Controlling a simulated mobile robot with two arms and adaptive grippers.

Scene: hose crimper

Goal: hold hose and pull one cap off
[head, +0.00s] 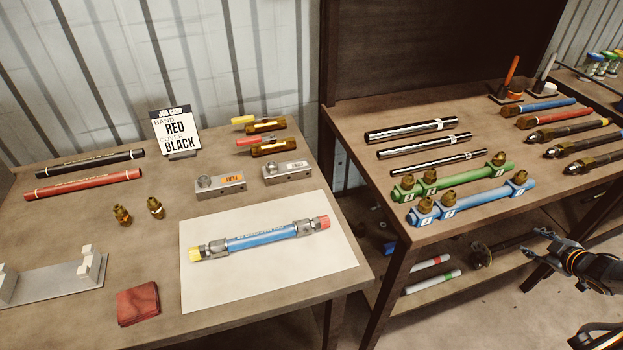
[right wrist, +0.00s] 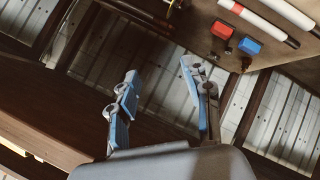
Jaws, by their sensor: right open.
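A blue hose (head: 262,237) with metal end fittings lies on a white sheet (head: 215,290) on the left table. A yellow cap (head: 195,255) covers its left end and a red cap (head: 324,222) covers its right end. My right gripper (head: 536,254) is at the right of the head view, in front of the right table and well away from the hose. It is open and empty, and its spread fingers also show in the right wrist view (right wrist: 160,100). My left gripper is not in view.
The left table (head: 240,323) also bears a job card (head: 176,131), black and red tubes, brass fittings, metal blocks, a red cloth (head: 138,303) and a grey cradle (head: 50,284). The right table (head: 404,234) holds rods and fitting racks. A gap separates the tables.

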